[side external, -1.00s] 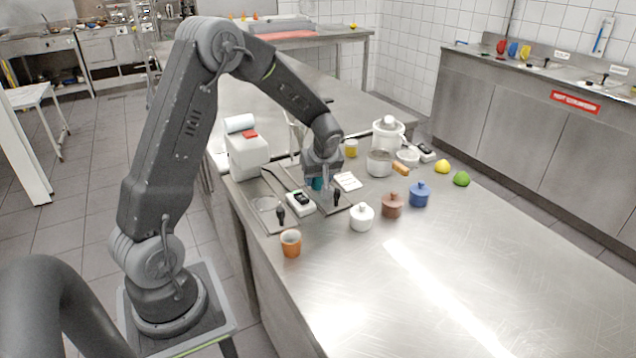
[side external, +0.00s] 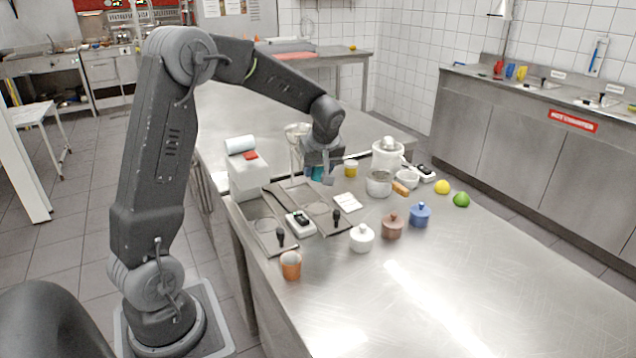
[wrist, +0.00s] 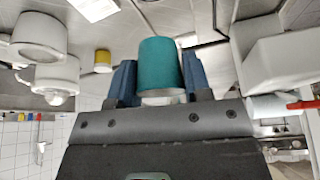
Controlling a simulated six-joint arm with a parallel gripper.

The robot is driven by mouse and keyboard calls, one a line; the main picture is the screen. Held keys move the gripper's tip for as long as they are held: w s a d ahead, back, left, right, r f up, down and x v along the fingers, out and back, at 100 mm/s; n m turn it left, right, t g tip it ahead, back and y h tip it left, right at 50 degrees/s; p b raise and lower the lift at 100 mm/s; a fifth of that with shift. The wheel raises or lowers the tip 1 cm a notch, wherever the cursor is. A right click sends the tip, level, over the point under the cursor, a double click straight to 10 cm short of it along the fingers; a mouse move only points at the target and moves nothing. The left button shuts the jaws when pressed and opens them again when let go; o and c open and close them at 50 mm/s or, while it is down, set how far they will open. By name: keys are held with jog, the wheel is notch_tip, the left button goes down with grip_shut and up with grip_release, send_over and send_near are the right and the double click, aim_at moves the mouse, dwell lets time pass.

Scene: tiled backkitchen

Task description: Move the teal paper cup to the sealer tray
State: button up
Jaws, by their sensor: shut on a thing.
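The teal paper cup (side external: 317,173) is held in my gripper (side external: 322,168) above the far part of the steel table. In the wrist view the cup (wrist: 160,64) sits between the two blue fingers of my gripper (wrist: 160,78), which are shut on its sides. Two flat metal trays with black handles lie side by side beyond the orange cup: a left one (side external: 250,210) with a round ring in it, and a right one (side external: 318,202). I cannot tell for sure which is the sealer tray. The held cup is apart from both trays.
A white box with a roll (side external: 248,175) stands behind the trays, and a small white device (side external: 300,224) between them. An orange cup (side external: 291,265) stands in front. Lidded pots (side external: 362,238), a yellow cup (side external: 351,168) and white containers stand to the right. The right foreground is clear.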

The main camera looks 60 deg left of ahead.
aim_at(261, 223)
jog(key=shift+s+r, duration=0.25)
jog(key=shift+s, duration=0.05)
jog(key=s+f+n+g, duration=0.1)
jog(key=s+n, duration=0.3)
jog(key=s+f+n+g+h, duration=0.1)
jog(key=s+f+n+g, duration=0.1)
jog(key=s+n, duration=0.2)
jog(key=s+f+n+g, duration=0.1)
jog(key=s+f+n, duration=0.1)
jog(key=s+n, duration=0.2)
jog(key=shift+s+f+g+h, duration=0.25)
jog(key=shift+s+g+h, duration=0.05)
jog(key=shift+s, duration=0.6)
jog(key=shift+f, duration=1.75)
jog(key=shift+f, duration=0.2)
jog(key=o, duration=1.4)
notch_tip(261, 223, up, 7)
